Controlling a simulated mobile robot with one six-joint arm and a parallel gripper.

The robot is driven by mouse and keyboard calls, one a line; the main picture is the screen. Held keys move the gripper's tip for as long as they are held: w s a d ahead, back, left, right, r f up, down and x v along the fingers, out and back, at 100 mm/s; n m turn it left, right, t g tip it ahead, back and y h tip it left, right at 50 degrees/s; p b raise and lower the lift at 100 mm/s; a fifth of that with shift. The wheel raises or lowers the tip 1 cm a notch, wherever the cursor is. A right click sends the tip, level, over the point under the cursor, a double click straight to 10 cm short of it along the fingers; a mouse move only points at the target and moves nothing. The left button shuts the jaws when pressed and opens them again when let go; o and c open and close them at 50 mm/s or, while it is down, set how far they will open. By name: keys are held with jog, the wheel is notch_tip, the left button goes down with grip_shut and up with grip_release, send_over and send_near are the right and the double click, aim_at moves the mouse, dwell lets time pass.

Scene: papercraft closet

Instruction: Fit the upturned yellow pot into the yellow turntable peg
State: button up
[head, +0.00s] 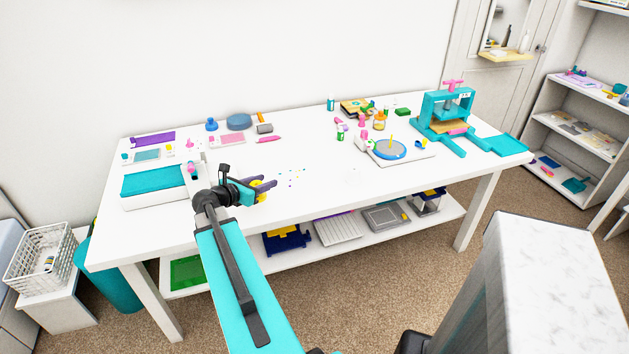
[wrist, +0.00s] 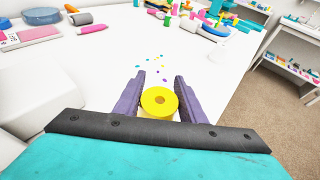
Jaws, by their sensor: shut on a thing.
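The yellow pot (wrist: 159,103) shows in the wrist view as a round yellow piece with a small hole facing the camera. My gripper (wrist: 159,94) has its two purple fingers on either side of it and is shut on it. In the head view my gripper (head: 264,186) is over the front middle of the white table, and only a little yellow shows between the fingers. The turntable (head: 386,152) is a blue disc on a white base, well to the right of my gripper. A thin yellow peg (head: 391,140) stands upright near its middle.
A teal press (head: 447,118) stands right of the turntable. Small bottles and blocks (head: 361,121) stand behind the turntable. A teal-topped white box (head: 153,180) is at the left.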

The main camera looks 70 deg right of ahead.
jog(key=shift+m+g, duration=0.7)
jog(key=shift+m, duration=0.1)
jog(key=s+d, duration=0.4)
jog(key=s, duration=0.1)
jog(key=s+d, duration=0.2)
jog(key=s, duration=0.1)
jog(key=shift+s+d+r, duration=0.1)
jog(key=shift+d+r, duration=0.1)
jog(key=shift+d, duration=0.2)
jog(key=shift+d, duration=0.1)
jog(key=r+p+x, duration=0.1)
jog(key=x, duration=0.4)
jog(key=d+r+p+x, duration=0.1)
jog(key=x, duration=0.4)
jog(key=r+p+x, duration=0.1)
jog(key=x, duration=0.4)
jog(key=shift+d+r, duration=0.1)
jog(key=shift+d, duration=0.25)
jog(key=shift+f+p, duration=0.75)
jog(key=shift+f, duration=1.05)
